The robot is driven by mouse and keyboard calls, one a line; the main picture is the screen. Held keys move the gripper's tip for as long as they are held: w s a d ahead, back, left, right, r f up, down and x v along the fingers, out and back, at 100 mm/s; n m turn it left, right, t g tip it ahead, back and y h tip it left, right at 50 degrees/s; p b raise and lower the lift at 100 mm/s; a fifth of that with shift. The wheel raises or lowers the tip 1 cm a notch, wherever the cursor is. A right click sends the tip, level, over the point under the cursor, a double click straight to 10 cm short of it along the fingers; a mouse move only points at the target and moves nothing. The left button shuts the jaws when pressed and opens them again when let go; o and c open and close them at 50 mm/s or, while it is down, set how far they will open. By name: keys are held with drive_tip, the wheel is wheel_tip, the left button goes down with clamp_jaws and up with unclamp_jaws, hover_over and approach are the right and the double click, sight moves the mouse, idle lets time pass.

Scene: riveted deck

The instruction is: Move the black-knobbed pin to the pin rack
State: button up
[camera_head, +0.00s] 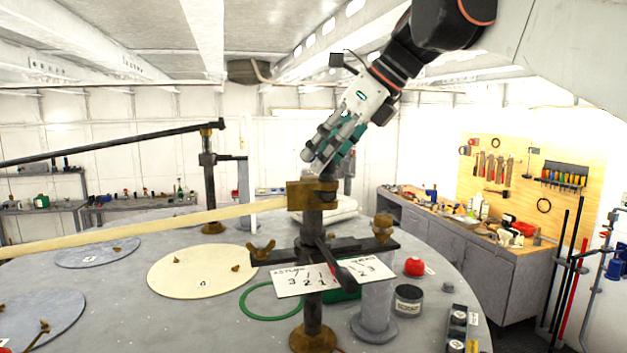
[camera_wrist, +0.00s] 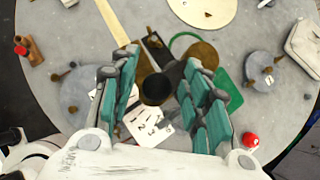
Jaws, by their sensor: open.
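The black knob of the pin (camera_head: 329,172) stands upright on top of the brass clamp block (camera_head: 304,196) of the central post. In the wrist view the round black knob (camera_wrist: 157,89) lies between my fingers, seen from above. My gripper (camera_head: 328,154) is open just above the knob; its teal-padded fingers (camera_wrist: 162,75) are on either side with a gap. Whether they reach down around the knob I cannot tell. A dark holder with white labels (camera_head: 459,330) sits at the table's lower right; whether it is the pin rack I cannot tell.
A long pale beam (camera_head: 130,231) runs left from the post. A dark crossbar (camera_head: 350,247) with brass wing nuts and a numbered card (camera_head: 333,277) lies below. A red knob (camera_head: 414,266) and black jar (camera_head: 408,300) stand to the right. Pale discs (camera_head: 203,270) lie left.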

drive_tip(key=c, duration=1)
drive_tip(key=shift+r, duration=0.2)
drive_tip(key=shift+r+p, duration=3.1)
drive_tip(key=shift+r, duration=0.35)
